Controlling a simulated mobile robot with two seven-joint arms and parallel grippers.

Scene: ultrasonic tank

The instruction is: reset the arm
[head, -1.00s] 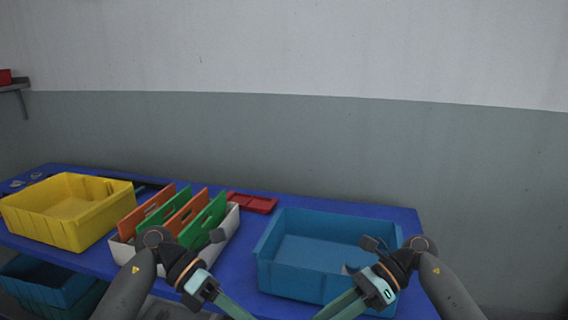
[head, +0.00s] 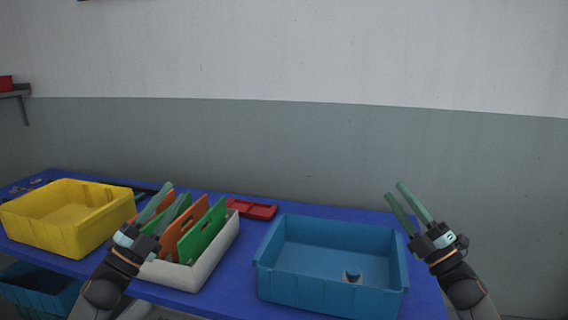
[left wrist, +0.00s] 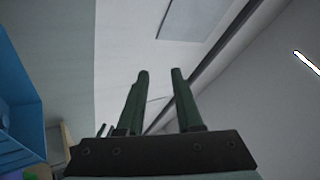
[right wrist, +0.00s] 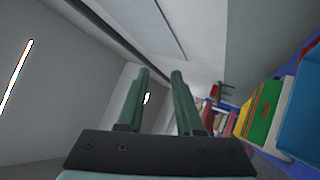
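My left gripper (head: 163,205) is raised with its green fingers pointing up, in front of the white box of boards in the head view. Its fingers stand apart with nothing between them, as the left wrist view (left wrist: 158,100) also shows. My right gripper (head: 402,207) is raised at the right end of the table, to the right of the blue bin. Its fingers are apart and empty in the right wrist view (right wrist: 158,100). Both wrist cameras look up towards the wall and ceiling.
On the blue table (head: 235,292) stand a yellow bin (head: 90,237), a white box (head: 215,262) with orange and green boards, a red tray (head: 252,209) and a blue bin (head: 335,290). A small round object (head: 352,276) is in the blue bin. Blue crates (head: 40,290) are below the table.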

